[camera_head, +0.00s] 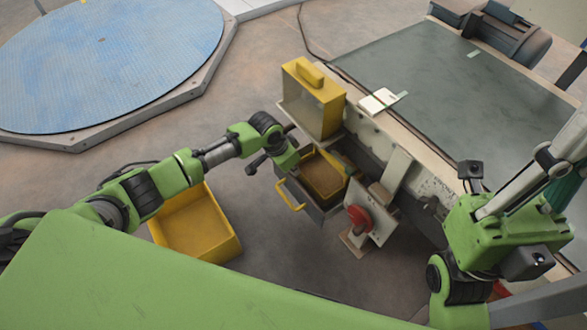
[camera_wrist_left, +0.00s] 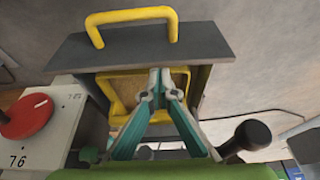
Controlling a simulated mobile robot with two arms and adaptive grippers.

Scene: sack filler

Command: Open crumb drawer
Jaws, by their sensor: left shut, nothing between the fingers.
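The crumb drawer stands pulled out from the side of the machine, with a dark grey front (camera_head: 299,202) and a yellow bar handle (camera_head: 290,196). A yellow inner bin with brown contents (camera_head: 322,177) shows inside it. In the left wrist view the grey front (camera_wrist_left: 150,50), the yellow handle (camera_wrist_left: 133,17) and the bin (camera_wrist_left: 115,92) lie beyond my fingers. My left gripper (camera_head: 303,155) is at the drawer's left rear, its fingers (camera_wrist_left: 160,78) shut and empty over the drawer opening, apart from the handle. My right gripper's fingers are not seen.
A yellow box with a handle (camera_head: 314,97) stands on a ledge above the drawer. A red button (camera_head: 360,219) is beside the drawer, also in the wrist view (camera_wrist_left: 27,116). An open yellow bin (camera_head: 197,225) is on the floor at left. Floor in front of the drawer is clear.

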